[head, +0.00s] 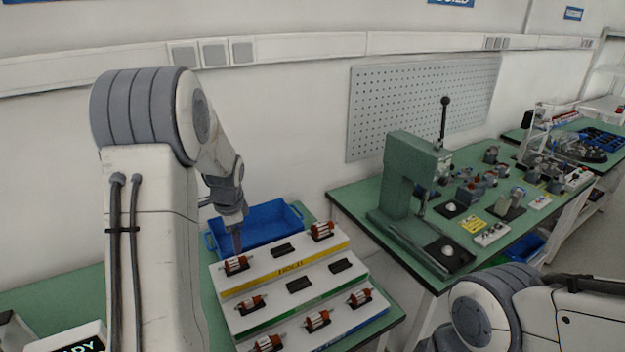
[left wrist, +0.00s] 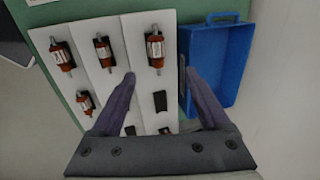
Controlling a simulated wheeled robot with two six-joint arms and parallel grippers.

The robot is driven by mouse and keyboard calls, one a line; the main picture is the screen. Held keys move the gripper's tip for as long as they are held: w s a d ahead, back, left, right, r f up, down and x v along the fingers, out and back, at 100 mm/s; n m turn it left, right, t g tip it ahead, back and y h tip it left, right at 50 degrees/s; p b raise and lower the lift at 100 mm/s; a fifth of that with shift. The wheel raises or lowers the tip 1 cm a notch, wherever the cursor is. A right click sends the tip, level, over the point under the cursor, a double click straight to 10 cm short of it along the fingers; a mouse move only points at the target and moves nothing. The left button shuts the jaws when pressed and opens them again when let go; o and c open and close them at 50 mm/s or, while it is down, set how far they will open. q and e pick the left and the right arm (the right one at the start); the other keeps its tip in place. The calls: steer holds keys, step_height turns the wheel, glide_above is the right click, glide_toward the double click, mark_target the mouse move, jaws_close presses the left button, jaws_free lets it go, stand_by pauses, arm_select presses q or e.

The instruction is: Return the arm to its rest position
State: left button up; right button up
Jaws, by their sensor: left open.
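My left arm rises at the left of the head view and bends down to its gripper (head: 237,243). The gripper hangs over the back-left end of a stepped white rack (head: 285,325), close to a copper-and-silver part (head: 236,264) on the top step. In the left wrist view the gripper's fingers (left wrist: 158,80) are spread apart with nothing between them. A copper part (left wrist: 155,50) sits in its slot just beyond the fingertips; contact is not visible. My right arm shows at the lower right of the head view, but its gripper is out of view.
A blue bin (head: 262,222) stands right behind the rack and looks empty in the left wrist view (left wrist: 213,60). Several copper parts and empty black slots are on the rack. A green press (head: 412,175) stands on the bench to the right. The wall is behind.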

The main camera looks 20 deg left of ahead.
arm_select(q)
steer(key=s+d+r+h, duration=0.1)
steer(key=s+d+r, duration=0.15)
steer(key=d, duration=0.85)
steer(key=s+d+r+h, duration=0.1)
steer(key=s+d+r, duration=0.15)
steer(key=d, duration=0.95)
steer(key=s+d, duration=0.4)
steer(key=s, duration=0.3)
steer(key=s+d+g+h, duration=0.1)
steer(key=s+d, duration=0.3)
steer(key=s, duration=0.3)
steer(key=s+d+g, duration=0.1)
steer(key=s+d, duration=0.3)
steer(key=s, duration=0.3)
steer(key=shift+s+d+r+n, duration=0.15)
steer(key=shift+s+r+n, duration=0.1)
steer(key=shift+r+n, duration=0.05)
